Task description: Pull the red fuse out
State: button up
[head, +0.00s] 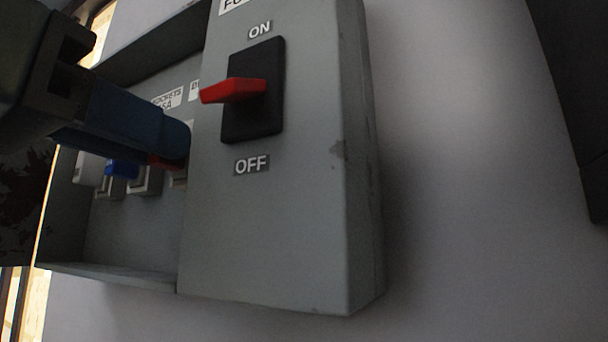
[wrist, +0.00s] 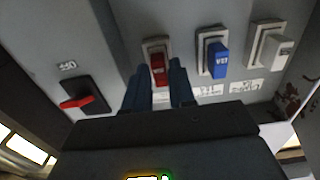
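The red fuse (wrist: 158,72) sits in its pale holder on the grey panel, left of the other fuses in the wrist view. My gripper (wrist: 160,78) has its two blue fingers on either side of the red fuse, with a narrow gap between them; they look open around it, and firm contact cannot be made out. In the head view my gripper (head: 180,143) reaches into the recessed panel from the left. Only a sliver of the red fuse (head: 163,162) shows under the fingers there; the rest is hidden.
A blue fuse (wrist: 218,60) and a white fuse (wrist: 282,50) stand in holders to the right in the wrist view. A switch box (head: 270,220) with a red lever (head: 235,90) juts out close beside my fingers. Plain wall (head: 470,200) lies to its right.

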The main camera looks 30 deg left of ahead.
jog(key=shift+w, duration=0.6)
jog(key=shift+s, duration=0.15)
dwell(0.5)
grip_shut()
